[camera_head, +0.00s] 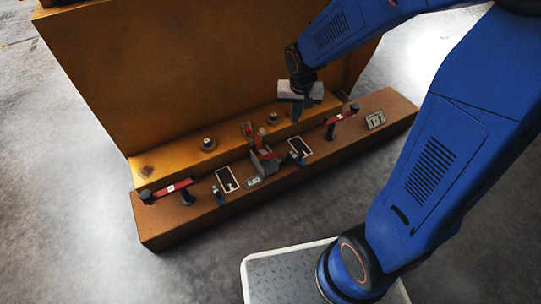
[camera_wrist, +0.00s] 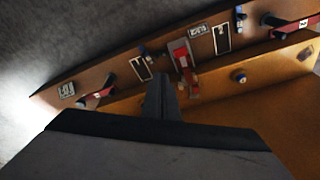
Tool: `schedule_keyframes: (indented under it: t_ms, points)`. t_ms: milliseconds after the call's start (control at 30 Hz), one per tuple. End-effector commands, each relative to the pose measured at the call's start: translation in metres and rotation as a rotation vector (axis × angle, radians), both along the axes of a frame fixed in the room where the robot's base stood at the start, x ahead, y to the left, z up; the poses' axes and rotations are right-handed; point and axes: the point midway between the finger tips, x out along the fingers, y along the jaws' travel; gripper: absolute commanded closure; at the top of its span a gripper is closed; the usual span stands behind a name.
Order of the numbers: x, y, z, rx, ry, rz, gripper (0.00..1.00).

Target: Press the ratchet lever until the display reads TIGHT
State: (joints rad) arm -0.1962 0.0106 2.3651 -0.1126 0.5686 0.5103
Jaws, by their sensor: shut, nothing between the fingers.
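The ratchet lever (camera_head: 268,152) is a red piece on a grey bracket near the middle of the brown beam. It also shows in the wrist view (camera_wrist: 181,55), just beyond my fingertips and slightly to the right. A small pale plate (camera_head: 254,182), perhaps the display, sits in front of the bracket; it also shows in the wrist view (camera_wrist: 197,30), and its text is too small to read. My gripper (camera_head: 297,112) is shut and empty, pointing down above the beam, right of the lever and apart from it. Its closed fingers show in the wrist view (camera_wrist: 161,82).
Red bars on dark posts stand at the beam's left (camera_head: 172,188) and right (camera_head: 343,117). Black framed panels (camera_head: 227,178) flank the lever. A marked plate (camera_head: 375,120) sits at the right. A tall orange block (camera_head: 190,80) rises behind.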

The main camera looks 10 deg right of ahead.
Motion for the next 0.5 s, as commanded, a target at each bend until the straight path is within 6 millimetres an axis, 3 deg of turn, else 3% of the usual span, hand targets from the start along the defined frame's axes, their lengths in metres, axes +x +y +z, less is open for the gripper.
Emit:
schedule_keyframes:
  t_ms: [500]
  points:
    - [0.046, 0.042, -0.101, 0.002, 0.067, -0.057, 1.00]
